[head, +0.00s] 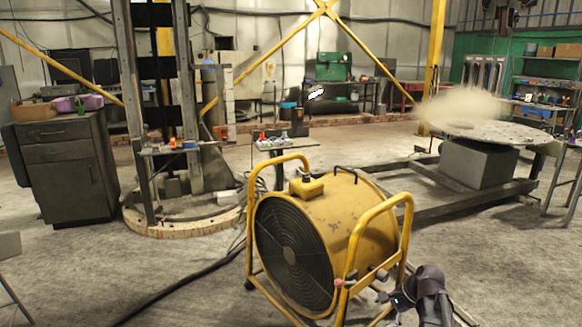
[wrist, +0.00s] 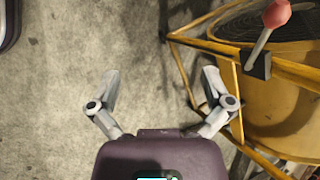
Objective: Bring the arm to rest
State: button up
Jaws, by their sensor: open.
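My gripper (wrist: 160,80) is open in the wrist view, its two grey fingers wide apart with only bare concrete floor between them. It also shows in the head view (head: 383,286), low at the right beside the frame of a yellow drum fan (head: 365,215). The fan fills the right side of the wrist view (wrist: 275,105). A lever with a pinkish-red knob (wrist: 277,14) stands on its frame, ahead and right of my fingers. The knob also shows in the head view (head: 339,283). The right finger appears close to the yellow frame; I cannot tell whether they touch.
A column on a round base (head: 185,225) stands at the left, near a grey drawer cabinet (head: 68,175). A round table (head: 510,133) on a low frame is at the right. A black cable (head: 180,287) crosses the floor. Open floor lies left of the fan.

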jog(key=s+a+f+n+g+h, duration=0.25)
jog(key=s+a+n+h, duration=0.35)
jog(key=s+a+n, duration=0.6)
notch_tip(320, 180, up, 30)
jog(key=w+d+n+p, duration=0.1)
jog(key=d+p, duration=0.1)
jog(key=p, duration=2.8)
jog(key=shift+w+d+f+n, duration=0.15)
jog(key=shift+w+f+n, duration=0.05)
jog(key=shift+f+n, duration=0.1)
